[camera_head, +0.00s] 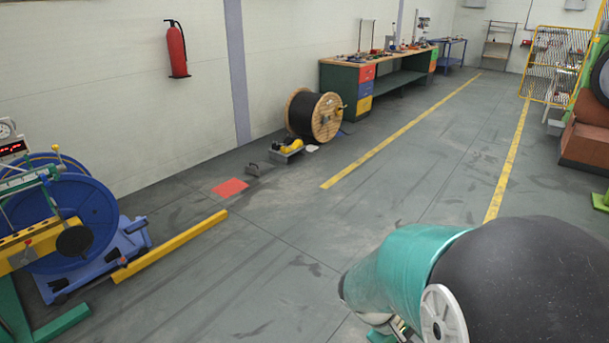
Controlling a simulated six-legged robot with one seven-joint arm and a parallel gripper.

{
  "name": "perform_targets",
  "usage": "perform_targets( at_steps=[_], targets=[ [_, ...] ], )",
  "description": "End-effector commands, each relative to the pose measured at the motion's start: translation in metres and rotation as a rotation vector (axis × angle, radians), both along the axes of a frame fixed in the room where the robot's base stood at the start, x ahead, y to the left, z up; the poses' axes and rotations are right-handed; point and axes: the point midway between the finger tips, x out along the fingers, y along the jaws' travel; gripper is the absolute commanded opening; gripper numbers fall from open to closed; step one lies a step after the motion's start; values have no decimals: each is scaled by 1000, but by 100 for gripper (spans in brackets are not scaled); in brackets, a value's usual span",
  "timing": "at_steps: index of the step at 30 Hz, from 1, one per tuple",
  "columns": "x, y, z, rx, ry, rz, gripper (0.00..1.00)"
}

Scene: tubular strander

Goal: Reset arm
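Part of my own arm, a teal and black link with a white round cap, fills the lower right of the head camera view.
A blue reel machine (85,205) stands at left, with a yellow floor bar (170,246) beside it. A wooden cable drum (326,117) and a workbench (345,97) line the wall. A yellow mesh guard (553,62) stands at right. The middle floor is clear.

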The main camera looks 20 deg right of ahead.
Motion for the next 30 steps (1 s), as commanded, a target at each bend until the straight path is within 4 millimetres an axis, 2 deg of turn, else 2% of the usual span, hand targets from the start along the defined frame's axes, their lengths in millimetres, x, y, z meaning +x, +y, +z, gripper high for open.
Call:
perform_targets(
  at_steps=[9, 18, 21, 24, 30],
  targets=[
    [29, 88, 65, 255, -405, -48, 30],
    [34, 172, 140, 509, -746, -24, 30],
    [31, 191, 158, 567, -818, -10, 30],
    [29, 202, 167, 601, -854, -3, 30],
    [29, 205, 169, 610, -863, -1, 30]
  ],
)
